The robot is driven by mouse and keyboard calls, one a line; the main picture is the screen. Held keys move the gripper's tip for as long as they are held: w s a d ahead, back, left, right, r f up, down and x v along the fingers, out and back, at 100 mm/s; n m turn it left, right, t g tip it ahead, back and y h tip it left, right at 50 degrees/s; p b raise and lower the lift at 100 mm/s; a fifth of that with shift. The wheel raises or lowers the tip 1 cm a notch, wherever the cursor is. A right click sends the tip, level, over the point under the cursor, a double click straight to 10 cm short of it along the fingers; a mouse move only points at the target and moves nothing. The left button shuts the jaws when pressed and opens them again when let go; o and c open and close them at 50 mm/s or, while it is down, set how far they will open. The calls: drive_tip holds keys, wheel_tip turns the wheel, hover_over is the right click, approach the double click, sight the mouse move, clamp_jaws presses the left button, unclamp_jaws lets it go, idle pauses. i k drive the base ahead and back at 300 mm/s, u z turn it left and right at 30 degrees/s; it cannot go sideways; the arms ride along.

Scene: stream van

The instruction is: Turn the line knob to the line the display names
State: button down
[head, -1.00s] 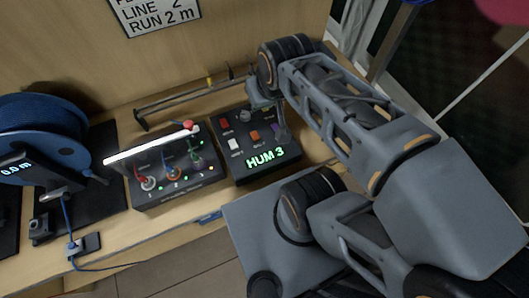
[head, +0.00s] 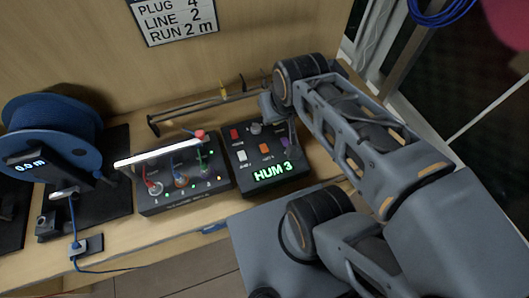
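A black control box (head: 243,184) stands on the wooden bench, with a green lit display (head: 272,172) reading "HUM 3". A small grey round knob (head: 255,128) sits at its back edge, between a red button (head: 235,134) and my gripper; its pointer setting is too small to read. A wall sign (head: 178,16) reads "PLUG 4, LINE 2, RUN 2 m". My gripper (head: 281,118) points down over the back right of the box, right beside the grey knob. Its fingers are small and partly hidden by my wrist, so I cannot tell their opening or whether they touch anything.
White, orange and purple buttons (head: 265,149) sit on the box. Left of it is a second box (head: 183,200) with coloured plugs under a white bar (head: 165,156). A blue cable reel (head: 52,130) stands at far left. A dark rail (head: 200,110) runs behind the boxes.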

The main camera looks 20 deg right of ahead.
sight(256, 128)
drive_tip(key=z, duration=0.05)
drive_tip(key=k, duration=0.45)
drive_tip(key=z, duration=0.8)
drive_tip(key=k, duration=0.75)
drive_tip(key=u, duration=0.9)
drive_tip(key=i, duration=0.95)
drive_tip(key=z, duration=0.05)
